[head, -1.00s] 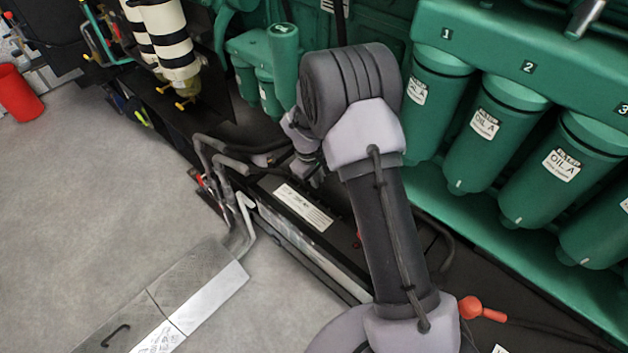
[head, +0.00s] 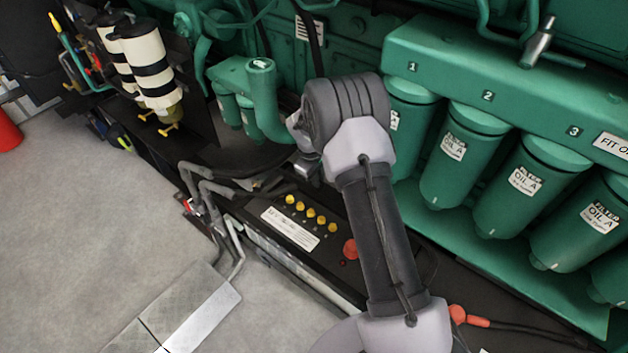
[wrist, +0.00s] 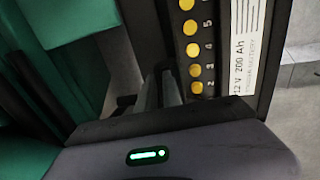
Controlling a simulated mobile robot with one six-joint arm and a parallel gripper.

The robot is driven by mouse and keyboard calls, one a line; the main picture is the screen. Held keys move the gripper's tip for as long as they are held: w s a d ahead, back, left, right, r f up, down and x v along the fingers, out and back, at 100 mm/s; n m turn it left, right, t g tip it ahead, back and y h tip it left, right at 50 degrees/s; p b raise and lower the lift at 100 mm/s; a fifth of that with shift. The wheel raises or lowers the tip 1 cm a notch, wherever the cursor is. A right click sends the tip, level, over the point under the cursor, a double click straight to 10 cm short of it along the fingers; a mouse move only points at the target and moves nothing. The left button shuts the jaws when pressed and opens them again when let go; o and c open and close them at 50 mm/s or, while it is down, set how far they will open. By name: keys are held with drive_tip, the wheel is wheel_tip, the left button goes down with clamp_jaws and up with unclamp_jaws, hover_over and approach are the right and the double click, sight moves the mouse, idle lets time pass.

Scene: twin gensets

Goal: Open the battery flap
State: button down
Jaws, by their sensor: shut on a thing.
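The black battery (head: 272,240) lies in a low tray beside the green engine, with a white label on top. Its row of yellow caps (head: 311,213) is uncovered; the caps also show in the wrist view (wrist: 193,50). My gripper (head: 306,168) is at the far end of the battery, just above and beside the caps. In the wrist view my gripper (wrist: 160,90) is shut on the battery flap (wrist: 148,38), a dark strip that appears raised beside the caps. Most of the flap is hidden by my arm and hard to tell from the dark surroundings.
Grey bent pipes (head: 207,195) stand close to the battery's left end. Green oil filters (head: 463,165) line the engine at right. A red knob (head: 351,249) sits near my forearm. A metal plate (head: 180,310) lies on the open grey floor at left.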

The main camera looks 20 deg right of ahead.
drive_tip(key=shift+w+d+f, duration=0.1)
drive_tip(key=shift+w+d, duration=0.05)
drive_tip(key=shift+d, duration=0.15)
idle(0.4)
drive_tip(key=c, duration=1.5)
unclamp_jaws()
wheel_tip(320, 180, up, 17)
drive_tip(key=s+a+p, duration=0.1)
drive_tip(key=a+p, duration=0.1)
drive_tip(key=p, duration=0.3)
drive_tip(key=shift+s+a, duration=0.4)
